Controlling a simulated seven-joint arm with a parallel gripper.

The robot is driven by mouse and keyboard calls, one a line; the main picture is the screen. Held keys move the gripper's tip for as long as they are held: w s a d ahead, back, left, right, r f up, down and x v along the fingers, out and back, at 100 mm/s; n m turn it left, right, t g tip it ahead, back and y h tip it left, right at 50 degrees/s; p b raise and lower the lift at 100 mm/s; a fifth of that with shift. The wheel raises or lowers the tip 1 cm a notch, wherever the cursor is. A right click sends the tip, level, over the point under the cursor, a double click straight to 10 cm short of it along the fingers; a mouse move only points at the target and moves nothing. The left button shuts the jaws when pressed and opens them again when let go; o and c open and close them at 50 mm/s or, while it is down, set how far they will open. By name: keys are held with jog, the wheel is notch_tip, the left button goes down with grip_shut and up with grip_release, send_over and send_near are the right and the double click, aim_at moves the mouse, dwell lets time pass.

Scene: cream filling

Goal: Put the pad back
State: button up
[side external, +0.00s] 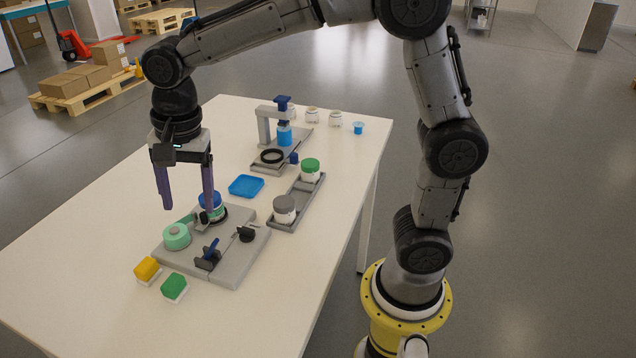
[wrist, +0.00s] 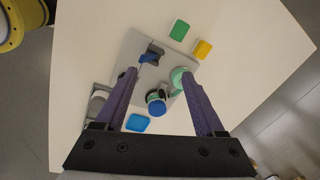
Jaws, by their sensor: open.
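Two block-like pads with white bases lie on the table at its near left: a yellow pad (side external: 147,268) and a green pad (side external: 174,286). The wrist view shows the green pad (wrist: 179,30) and yellow pad (wrist: 203,49) near the top, beyond the fingertips. A flat blue square (side external: 246,186) lies behind the grey fixture plate (side external: 240,262); I cannot tell which item is the task's pad. My gripper (side external: 188,200) is open and empty above the fixture, fingers pointing down. One finger partly covers a blue-lidded jar (side external: 213,213) on the plate.
The plate also carries a mint-green roll (side external: 177,236) and a black clamp with a blue handle (side external: 210,255). A grey tray (side external: 297,203) holds a grey-lidded and a green-lidded jar. A press stand (side external: 264,126) and small jars stand farther back.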

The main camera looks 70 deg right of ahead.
jog(key=s+d+n+t, duration=0.1)
jog(key=s+d+n, duration=0.2)
jog(key=s, duration=0.4)
jog(key=s+d+n+t, duration=0.1)
jog(key=s+d+n, duration=0.2)
jog(key=s+n, duration=0.3)
jog(key=s+d+r+n+t, duration=0.1)
jog(key=s+d+n+t, duration=0.1)
jog(key=s, duration=0.5)
jog(key=d+n, duration=0.1)
jog(key=n, duration=0.1)
jog(key=shift+s+d+n, duration=0.3)
jog(key=shift+d, duration=0.1)
